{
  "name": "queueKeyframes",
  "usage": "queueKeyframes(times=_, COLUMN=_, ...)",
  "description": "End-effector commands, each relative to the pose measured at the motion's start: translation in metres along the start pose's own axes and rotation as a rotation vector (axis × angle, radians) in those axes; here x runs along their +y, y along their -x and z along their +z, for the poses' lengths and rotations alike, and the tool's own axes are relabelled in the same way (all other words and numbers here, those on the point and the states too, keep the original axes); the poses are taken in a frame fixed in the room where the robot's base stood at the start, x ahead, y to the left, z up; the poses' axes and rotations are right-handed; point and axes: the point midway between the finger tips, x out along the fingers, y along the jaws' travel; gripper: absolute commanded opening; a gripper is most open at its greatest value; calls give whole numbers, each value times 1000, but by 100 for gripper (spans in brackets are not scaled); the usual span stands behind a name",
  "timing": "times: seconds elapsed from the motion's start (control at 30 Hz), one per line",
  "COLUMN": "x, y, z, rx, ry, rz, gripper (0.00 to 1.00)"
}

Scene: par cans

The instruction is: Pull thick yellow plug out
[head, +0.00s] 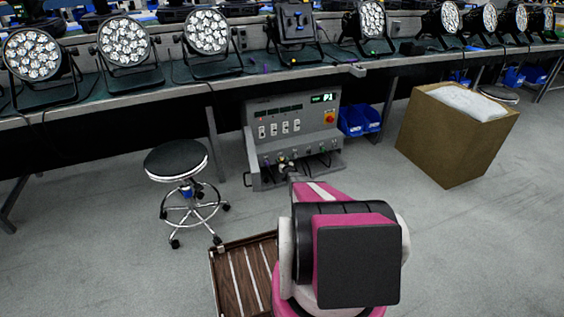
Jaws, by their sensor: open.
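A grey control box (292,122) stands on the floor under the bench, with several plugs and cables along its lower front. A small pale yellowish shape (282,158) shows low on the box front; it may be the thick yellow plug, but it is too small to be sure. My pink and black arm reaches from the bottom of the view toward this row. My gripper (288,167) is at the lower front of the box, close to the pale shape. It is open. Whether its fingers are around or beside the plug cannot be told.
A bench (180,82) with several stage lights runs across above the box. A round black stool (176,160) stands to the left, blue bins (359,120) just right of the box, and a large brown carton (452,138) farther right. Grey floor is clear between them.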

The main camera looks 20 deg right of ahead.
Motion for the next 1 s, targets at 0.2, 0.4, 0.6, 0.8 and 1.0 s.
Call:
queueKeyframes(times=0.2, x=0, y=0, z=0, rx=0, ry=0, rz=0, gripper=9)
queueKeyframes(times=0.4, x=0, y=0, z=0, rx=0, ry=0, rz=0, gripper=7)
queueKeyframes(times=0.6, x=0, y=0, z=0, rx=0, ry=0, rz=0, gripper=3)
queueKeyframes(times=0.8, x=0, y=2, z=0, rx=0, ry=0, rz=0, gripper=3)
queueKeyframes(times=1.0, x=0, y=6, z=0, rx=0, ry=0, rz=0, gripper=3)
